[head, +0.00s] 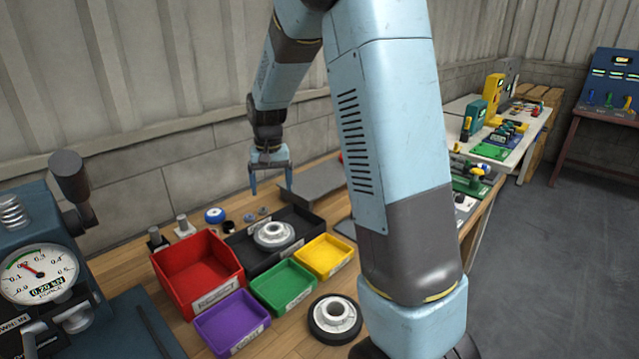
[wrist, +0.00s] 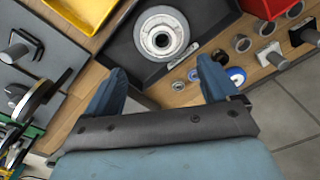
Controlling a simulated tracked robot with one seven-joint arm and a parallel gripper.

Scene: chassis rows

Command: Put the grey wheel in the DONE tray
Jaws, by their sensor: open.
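A grey wheel (head: 274,234) lies flat in a black tray (head: 312,219) on the workbench. Both also show in the wrist view, the wheel (wrist: 161,33) ahead of my fingers and the tray (wrist: 122,52) around it. The tray bears a small label I cannot read, so I cannot tell if it says DONE. A second wheel, black-rimmed with a pale grey hub (head: 335,318), lies on the bench at the front. My gripper (head: 271,188) is open and empty, above the bench behind the black tray; it also shows in the wrist view (wrist: 162,70). Nothing is between its fingers.
Red (head: 197,270), purple (head: 231,322), green (head: 283,285) and yellow (head: 324,256) bins stand close in front of the black tray. A blue-rimmed small wheel (head: 215,215) and several small parts lie behind. A gauge machine (head: 40,265) stands at the left.

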